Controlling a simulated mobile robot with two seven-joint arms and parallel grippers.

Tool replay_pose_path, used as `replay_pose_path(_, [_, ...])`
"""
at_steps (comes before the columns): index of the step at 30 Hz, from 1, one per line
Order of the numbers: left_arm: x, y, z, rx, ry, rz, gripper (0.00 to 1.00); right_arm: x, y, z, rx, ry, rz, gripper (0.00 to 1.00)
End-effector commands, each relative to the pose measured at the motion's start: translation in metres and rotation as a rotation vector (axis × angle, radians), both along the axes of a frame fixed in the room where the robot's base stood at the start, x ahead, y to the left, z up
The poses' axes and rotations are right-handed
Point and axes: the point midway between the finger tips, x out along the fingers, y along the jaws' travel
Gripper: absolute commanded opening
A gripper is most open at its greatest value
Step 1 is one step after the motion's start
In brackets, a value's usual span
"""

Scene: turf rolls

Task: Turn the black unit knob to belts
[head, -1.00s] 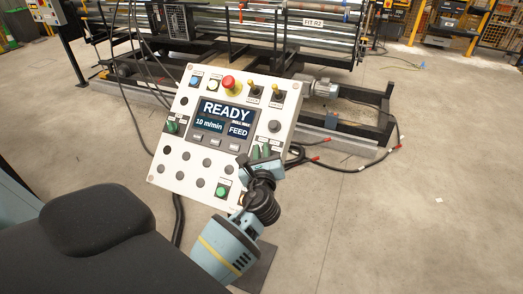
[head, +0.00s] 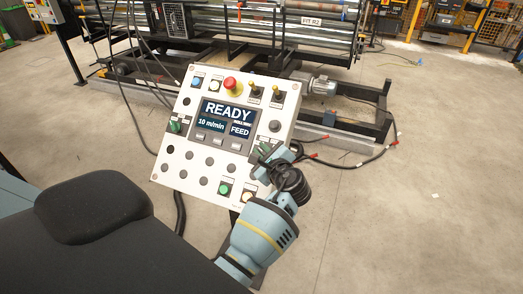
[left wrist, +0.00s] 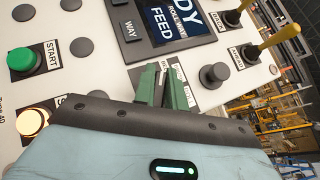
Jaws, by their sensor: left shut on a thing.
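The white control panel (head: 215,165) stands tilted in the head view, with a screen (head: 226,120) reading READY, 10 m/min and FEED. My left gripper (head: 264,151) is at the panel's right side, below a round dark knob (head: 275,126). In the left wrist view its green fingers (left wrist: 166,90) are close together over a small label plate (left wrist: 184,75), shut on the black unit knob, which they mostly hide. My right gripper is not in view.
A green START button (left wrist: 27,60) and a lit button (left wrist: 33,122) lie left of the fingers. Two yellow-handled toggles (left wrist: 235,18) (left wrist: 247,54) stick out at upper right.

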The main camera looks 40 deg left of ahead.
Motion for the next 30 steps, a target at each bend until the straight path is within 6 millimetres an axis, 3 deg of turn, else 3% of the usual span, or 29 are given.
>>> replay_pose_path(11, [0.0000,0.0002,0.0004,-0.004,-0.003,0.004,0.00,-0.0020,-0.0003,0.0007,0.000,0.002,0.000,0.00])
replay_pose_path(12, [0.0000,0.0002,0.0004,-0.004,-0.003,0.004,0.18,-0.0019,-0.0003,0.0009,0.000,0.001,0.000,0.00])
replay_pose_path(16, [0.0000,0.0002,0.0004,-0.004,-0.003,0.004,0.35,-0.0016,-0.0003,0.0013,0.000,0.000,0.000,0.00])
replay_pose_path(30, [0.0000,0.0012,0.0011,-0.002,-0.002,0.002,0.35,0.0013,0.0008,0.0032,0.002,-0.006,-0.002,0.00])
